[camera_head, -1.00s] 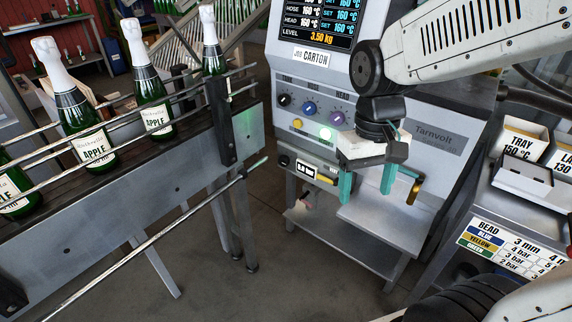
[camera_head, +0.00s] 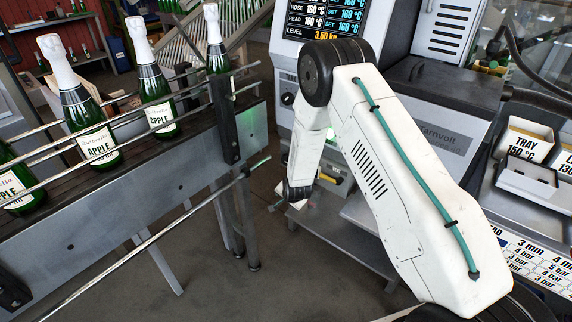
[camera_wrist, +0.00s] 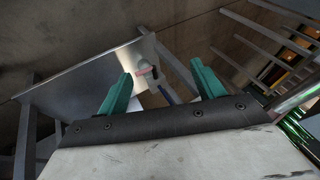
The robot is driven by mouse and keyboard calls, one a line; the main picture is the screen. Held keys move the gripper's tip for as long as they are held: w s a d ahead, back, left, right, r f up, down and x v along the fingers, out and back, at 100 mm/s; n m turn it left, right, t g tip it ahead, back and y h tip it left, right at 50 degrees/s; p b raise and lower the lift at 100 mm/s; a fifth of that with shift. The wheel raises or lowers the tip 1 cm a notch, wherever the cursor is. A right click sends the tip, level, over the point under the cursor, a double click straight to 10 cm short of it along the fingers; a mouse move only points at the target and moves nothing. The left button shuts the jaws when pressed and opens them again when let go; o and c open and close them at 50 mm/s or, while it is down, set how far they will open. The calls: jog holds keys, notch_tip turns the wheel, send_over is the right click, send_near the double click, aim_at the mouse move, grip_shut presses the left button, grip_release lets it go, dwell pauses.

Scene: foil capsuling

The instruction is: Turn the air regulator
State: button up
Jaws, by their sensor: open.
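The air regulator is mostly hidden behind my arm in the head view; part of its panel shows with a yellow label (camera_head: 328,178) on the front of the glue machine, below the screen. In the wrist view my gripper (camera_wrist: 161,78) shows two teal fingers spread apart with nothing held between them. Beyond the fingertips is a pale plate (camera_wrist: 140,50) with a small red and dark item (camera_wrist: 149,72) on it, too small to name. In the head view my wrist hangs low in front of the machine, and the fingers are hidden there.
The conveyor (camera_head: 130,195) with green apple bottles (camera_head: 155,95) runs along the left, with metal guide rails (camera_head: 160,225). A metal shelf (camera_head: 365,235) sits under the machine. Labelled trays (camera_head: 525,150) stand at the right. Open floor lies between conveyor and machine.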

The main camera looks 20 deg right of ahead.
jog(key=w+d+f+m+t+h, duration=0.1)
jog(key=w+f+m+t, duration=0.5)
jog(key=f+t, duration=0.1)
notch_tip(320, 180, up, 10)
jog(key=w+d+m+t+h, duration=0.2)
jog(key=w+m+t, duration=0.1)
jog(key=m+t, duration=0.3)
jog(key=a+x, duration=0.1)
jog(key=x, duration=0.6)
jog(key=shift+w+d+h, duration=0.2)
jog(key=shift+d+h, duration=0.1)
jog(key=shift+d, duration=0.15)
jog(key=shift+r, duration=0.15)
jog(key=c, duration=1)
